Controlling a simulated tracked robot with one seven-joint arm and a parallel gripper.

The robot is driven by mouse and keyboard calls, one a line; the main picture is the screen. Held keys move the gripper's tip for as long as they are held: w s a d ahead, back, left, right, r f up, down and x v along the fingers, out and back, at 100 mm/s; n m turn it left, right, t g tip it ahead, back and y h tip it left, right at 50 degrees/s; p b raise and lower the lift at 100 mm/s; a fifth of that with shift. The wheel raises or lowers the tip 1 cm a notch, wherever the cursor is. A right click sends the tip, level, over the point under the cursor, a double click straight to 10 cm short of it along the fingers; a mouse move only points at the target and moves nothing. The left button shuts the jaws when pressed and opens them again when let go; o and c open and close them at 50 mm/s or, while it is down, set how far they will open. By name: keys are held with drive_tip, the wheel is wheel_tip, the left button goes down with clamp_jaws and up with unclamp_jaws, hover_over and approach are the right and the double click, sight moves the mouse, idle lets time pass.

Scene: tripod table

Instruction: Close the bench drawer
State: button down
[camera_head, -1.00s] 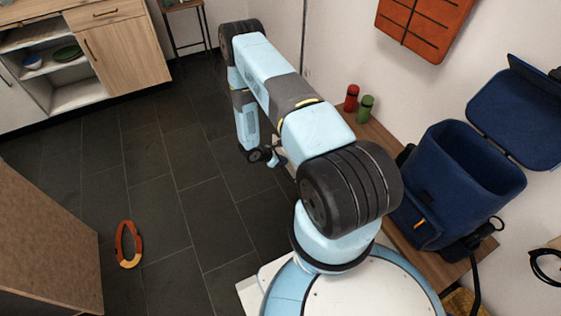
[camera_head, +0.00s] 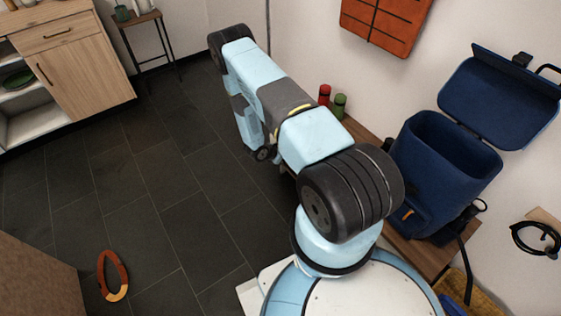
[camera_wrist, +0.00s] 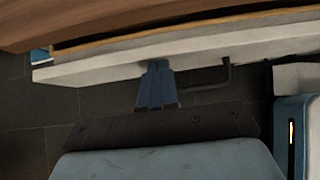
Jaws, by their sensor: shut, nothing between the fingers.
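In the wrist view the bench drawer (camera_wrist: 100,70) shows as a pale front panel below the wooden bench top (camera_wrist: 120,22). A dark gap runs between the panel and the top, so the drawer looks partly out. A dark bar handle (camera_wrist: 226,74) sticks out from its front. My gripper (camera_wrist: 155,68) is shut and empty, its tips at the panel left of the handle; I cannot tell whether they touch. In the head view the bench (camera_head: 372,143) runs along the right wall. My arm hides the drawer there.
A blue open-lidded bag (camera_head: 445,160) stands on the bench, with a red bottle (camera_head: 324,95) and a green bottle (camera_head: 339,105) farther along. An orange ring (camera_head: 113,275) lies on the floor. A wooden cabinet (camera_head: 85,65) stands at the back left. The middle floor is clear.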

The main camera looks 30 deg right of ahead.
drive_tip(key=shift+w+d, duration=0.15)
drive_tip(key=shift+d, duration=0.8)
drive_tip(key=shift+a, duration=0.1)
